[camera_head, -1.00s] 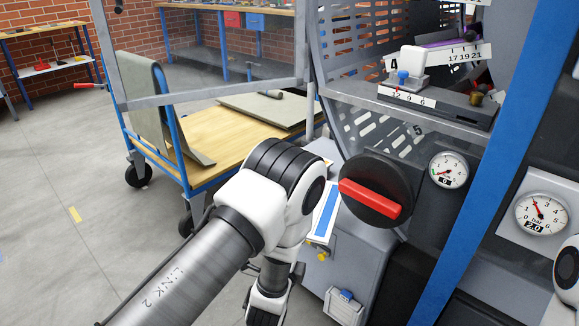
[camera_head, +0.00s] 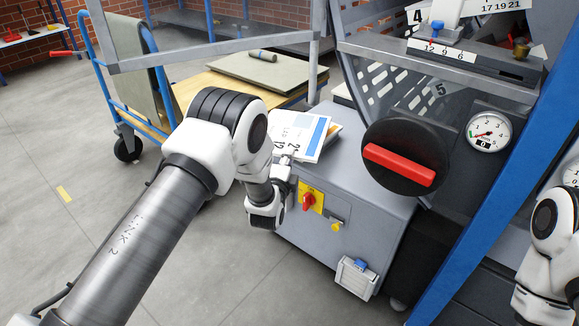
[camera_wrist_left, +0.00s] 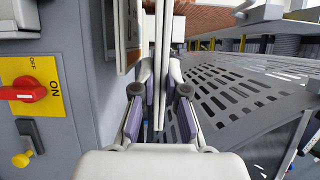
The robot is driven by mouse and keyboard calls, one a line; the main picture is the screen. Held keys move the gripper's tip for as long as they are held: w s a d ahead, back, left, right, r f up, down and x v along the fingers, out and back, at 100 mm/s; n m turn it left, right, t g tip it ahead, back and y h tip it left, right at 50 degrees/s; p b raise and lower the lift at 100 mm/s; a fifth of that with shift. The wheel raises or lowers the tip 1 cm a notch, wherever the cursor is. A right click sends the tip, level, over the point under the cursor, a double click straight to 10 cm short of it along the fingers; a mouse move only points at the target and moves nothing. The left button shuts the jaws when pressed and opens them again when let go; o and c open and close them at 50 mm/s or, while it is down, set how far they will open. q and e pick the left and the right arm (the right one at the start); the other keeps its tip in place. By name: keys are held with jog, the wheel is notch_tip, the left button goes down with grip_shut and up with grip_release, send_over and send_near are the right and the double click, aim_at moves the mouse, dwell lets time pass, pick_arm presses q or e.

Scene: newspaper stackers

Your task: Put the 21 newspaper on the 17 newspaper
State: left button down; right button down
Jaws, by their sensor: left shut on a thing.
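My left gripper (camera_wrist_left: 160,105) is shut on a newspaper, seen edge-on as a thin white sheet (camera_wrist_left: 160,50) between the fingers in the left wrist view. In the head view this newspaper (camera_head: 312,138), white with a blue strip, shows over the grey cabinet top. Its number is partly covered by the gripper and hard to read; it starts with a 2. Another newspaper or stack (camera_wrist_left: 129,40) lies beside it, on the cabinet side, with a gap between them in the wrist view. Its number cannot be read, so I cannot tell whether it is 17. My right gripper is out of view.
The grey cabinet (camera_head: 340,180) has a red switch on a yellow plate (camera_head: 310,198). A large black knob with a red handle (camera_head: 400,165) is to its right. A blue-framed cart with a wooden deck (camera_head: 200,85) stands behind.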

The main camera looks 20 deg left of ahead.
pick_arm(q)
jog(key=shift+w+a+f, duration=0.1)
jog(key=shift+w+a, duration=0.05)
jog(key=shift+w, duration=0.4)
jog(key=shift+w+a, duration=0.1)
jog(key=shift+w, duration=0.45)
notch_tip(320, 180, down, 3)
jog(key=shift+s+f+b, duration=0.15)
jog(key=shift+b, duration=0.75)
jog(key=shift+f, duration=0.2)
jog(key=c, duration=1.2)
grip_release()
jog(key=shift+r, duration=0.1)
